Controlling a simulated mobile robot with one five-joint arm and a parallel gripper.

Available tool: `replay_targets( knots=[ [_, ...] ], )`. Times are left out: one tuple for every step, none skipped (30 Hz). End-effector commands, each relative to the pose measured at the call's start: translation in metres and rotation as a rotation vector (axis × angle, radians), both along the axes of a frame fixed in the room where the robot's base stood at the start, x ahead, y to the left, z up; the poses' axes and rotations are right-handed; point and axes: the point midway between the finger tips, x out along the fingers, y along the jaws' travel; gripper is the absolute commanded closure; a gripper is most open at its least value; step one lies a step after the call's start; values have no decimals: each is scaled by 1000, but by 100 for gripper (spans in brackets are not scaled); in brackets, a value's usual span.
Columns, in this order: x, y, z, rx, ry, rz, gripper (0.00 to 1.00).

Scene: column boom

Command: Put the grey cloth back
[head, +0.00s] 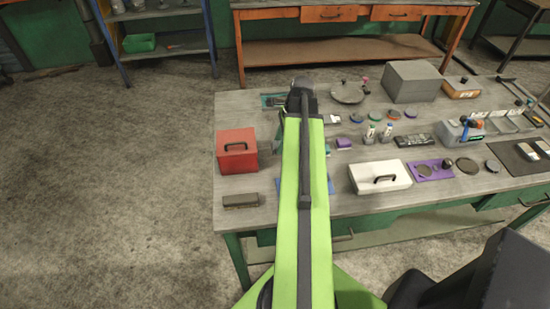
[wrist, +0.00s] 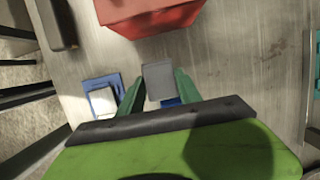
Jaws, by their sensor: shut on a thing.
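The grey cloth (wrist: 158,80) shows in the wrist view as a small, flat grey rectangle between the green fingers. My gripper (wrist: 163,84) is shut on it, above the table. In the head view my arm hides most of the gripper and I cannot make out the cloth there. A blue-framed item with a pale middle (wrist: 102,100) lies on the table, left of the fingers in the wrist view. A bit of blue (wrist: 171,102) shows just below the cloth. Where the cloth belongs is not clear.
A red box (head: 237,151) stands close to the gripper, also in the wrist view (wrist: 155,14). A dark block (head: 241,201) lies at the table's front left. A white case (head: 380,177) and several small items crowd the right. Bare tabletop (head: 239,110) lies behind the red box.

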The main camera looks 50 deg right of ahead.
Motion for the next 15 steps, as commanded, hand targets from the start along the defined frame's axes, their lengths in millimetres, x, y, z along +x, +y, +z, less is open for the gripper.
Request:
replay_targets(
  knots=[
    [9, 3, -10, 0, 0, 2, 91],
    [12, 4, -11, 0, 0, 1, 91],
    [15, 6, -12, 0, 0, 0, 91],
    [17, 7, -13, 0, 0, 0, 91],
    [18, 7, -13, 0, 0, 0, 91],
    [19, 8, -12, 0, 0, 0, 91],
    [19, 8, -12, 0, 0, -1, 91],
    [18, 8, -12, 0, 0, -1, 91],
    [18, 8, -13, 0, 0, -1, 91],
    [18, 8, -16, 0, 0, -2, 91],
    [18, 8, -20, 0, 0, -2, 91],
    [18, 8, -27, 0, 0, -2, 91],
    [18, 7, -33, 0, 0, -2, 91],
    [18, 7, -38, 0, 0, -2, 91],
    [18, 7, -46, 0, 0, -2, 91]
  ],
)
